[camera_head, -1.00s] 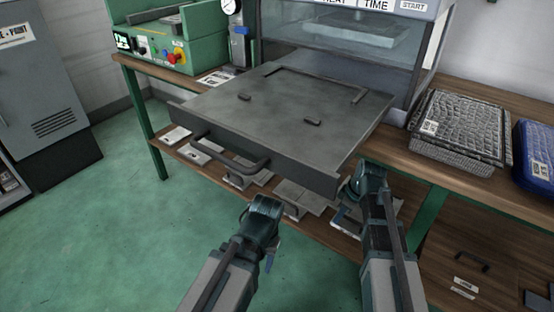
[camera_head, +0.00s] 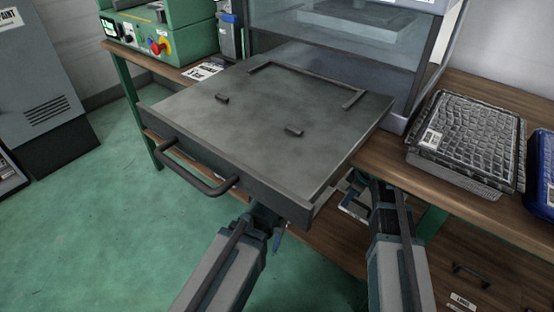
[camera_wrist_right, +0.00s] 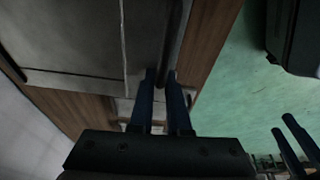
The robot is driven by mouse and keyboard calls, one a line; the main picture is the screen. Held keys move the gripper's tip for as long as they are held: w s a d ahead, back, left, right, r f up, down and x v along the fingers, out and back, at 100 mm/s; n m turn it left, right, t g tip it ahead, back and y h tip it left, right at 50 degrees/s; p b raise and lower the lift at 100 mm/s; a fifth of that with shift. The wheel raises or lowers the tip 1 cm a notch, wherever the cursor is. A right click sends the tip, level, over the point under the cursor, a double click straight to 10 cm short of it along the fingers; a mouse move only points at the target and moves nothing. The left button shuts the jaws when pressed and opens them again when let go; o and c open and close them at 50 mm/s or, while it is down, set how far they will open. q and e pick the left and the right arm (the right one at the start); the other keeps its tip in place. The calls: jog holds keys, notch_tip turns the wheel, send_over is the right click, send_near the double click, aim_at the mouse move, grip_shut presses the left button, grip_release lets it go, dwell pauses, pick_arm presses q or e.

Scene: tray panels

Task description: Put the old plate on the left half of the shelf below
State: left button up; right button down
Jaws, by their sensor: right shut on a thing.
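A large grey plate-like surface (camera_head: 250,135) with raised stops lies on top of a pulled-out tray with a front handle (camera_head: 195,172). I cannot tell whether it is the old plate. My right gripper (camera_head: 358,183) is low beside the tray's right side. In the right wrist view its fingers (camera_wrist_right: 161,76) are close together, beside a grey panel (camera_wrist_right: 70,40) and a dark bar. The thing between them cannot be made out. My left gripper (camera_head: 265,215) is by the tray's front right corner, its tips hidden; in the wrist view two spread fingers (camera_wrist_right: 298,135) show.
The lower shelf is mostly hidden by the tray. A glass-fronted machine (camera_head: 345,50) stands behind. A green control box (camera_head: 165,40) is at the left. A dark textured pack (camera_head: 468,140) and a blue case (camera_head: 545,175) lie on the bench at the right.

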jog(key=b+x, duration=0.4)
jog(key=d+b+x, duration=0.1)
jog(key=b+x, duration=0.1)
jog(key=shift+s+f, duration=0.25)
jog(key=shift+s, duration=0.15)
jog(key=shift+f, duration=0.1)
jog(key=b+x, duration=0.2)
jog(key=b, duration=0.1)
jog(key=b+x, duration=0.1)
jog(key=shift+s+d+f, duration=0.2)
jog(key=shift+d+f, duration=0.15)
jog(key=shift+f, duration=0.1)
jog(key=shift+r, duration=0.15)
jog(key=c, duration=0.9)
grip_release()
